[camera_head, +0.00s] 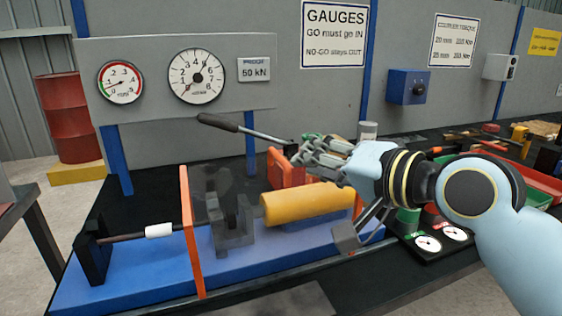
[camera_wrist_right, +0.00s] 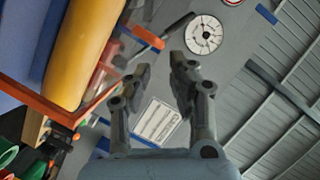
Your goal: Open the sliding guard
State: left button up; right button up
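In the right wrist view the orange frame (camera_wrist_right: 40,103) runs beside the yellow cylinder. My right gripper (camera_head: 303,156) is above the cylinder's right half, close to the rear orange frame in the picture. Its fingers stand apart with nothing between them in the right wrist view (camera_wrist_right: 158,78). Contact with the frame is not clear. My left gripper is out of view.
The yellow cylinder (camera_head: 305,203) lies on the blue bed (camera_head: 130,278), beside grey jaws (camera_head: 230,215). A black-handled lever (camera_head: 218,122) slants behind. Two gauges (camera_head: 197,76) hang on the rear panel.

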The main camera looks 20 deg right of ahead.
aim_at(278, 153)
jog(key=x, duration=0.9)
jog(key=shift+w, duration=0.15)
jog(key=shift+f, duration=0.1)
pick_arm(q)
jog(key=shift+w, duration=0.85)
pick_arm(e)
grip_shut()
